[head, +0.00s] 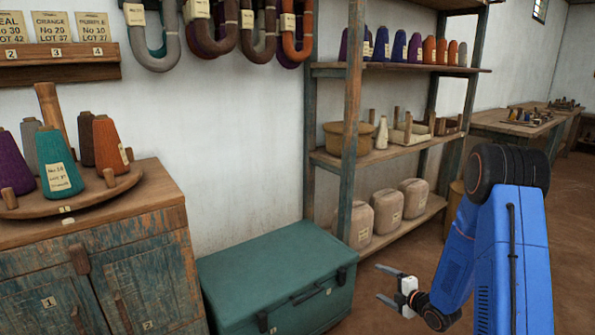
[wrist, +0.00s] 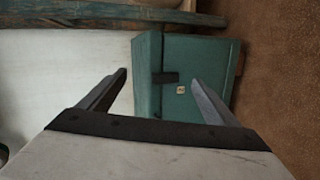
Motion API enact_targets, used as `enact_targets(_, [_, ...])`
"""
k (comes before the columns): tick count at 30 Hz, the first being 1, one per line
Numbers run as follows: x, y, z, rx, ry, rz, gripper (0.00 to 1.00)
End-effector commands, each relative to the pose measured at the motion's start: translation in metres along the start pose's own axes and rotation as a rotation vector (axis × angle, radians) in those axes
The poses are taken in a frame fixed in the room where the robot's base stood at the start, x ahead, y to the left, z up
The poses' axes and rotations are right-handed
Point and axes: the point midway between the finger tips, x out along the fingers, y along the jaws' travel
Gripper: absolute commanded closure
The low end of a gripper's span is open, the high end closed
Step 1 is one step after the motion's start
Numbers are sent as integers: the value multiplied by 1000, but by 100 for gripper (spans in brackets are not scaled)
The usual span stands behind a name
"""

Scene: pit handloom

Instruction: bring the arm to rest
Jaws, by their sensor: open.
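My gripper (head: 382,284) is at the lower right of the head view, at the end of my blue arm. Its two fingers are apart with nothing between them. In the wrist view the open fingers (wrist: 160,95) point toward a green chest. That chest (head: 275,275) stands on the floor to the left of my gripper in the head view, with its lid shut and dark latches on its front. The gripper appears apart from the chest.
A shelf rack (head: 400,68) with cones, jars and canisters stands behind the chest. A worn cabinet (head: 120,255) at the left bears a round board with several thread cones (head: 60,165). Work tables (head: 515,125) stand at the far right. Brown floor is open at the right.

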Motion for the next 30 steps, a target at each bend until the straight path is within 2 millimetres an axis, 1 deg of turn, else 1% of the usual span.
enact_targets(1, [-4, 13, 1, 11, -21, -17, 16])
enact_targets(3, [-9, 25, 3, 41, -57, -47, 16])
enact_targets(8, [-27, 52, 7, 119, -145, -106, 16])
enact_targets(14, [-57, 85, 7, 235, -259, -161, 16])
enact_targets(18, [-83, 105, 4, 328, -340, -188, 16])
enact_targets(22, [-109, 122, -2, 422, -415, -207, 16])
enact_targets(26, [-138, 136, -12, 525, -486, -218, 16])
enact_targets(30, [-171, 149, -24, 641, -560, -224, 16])
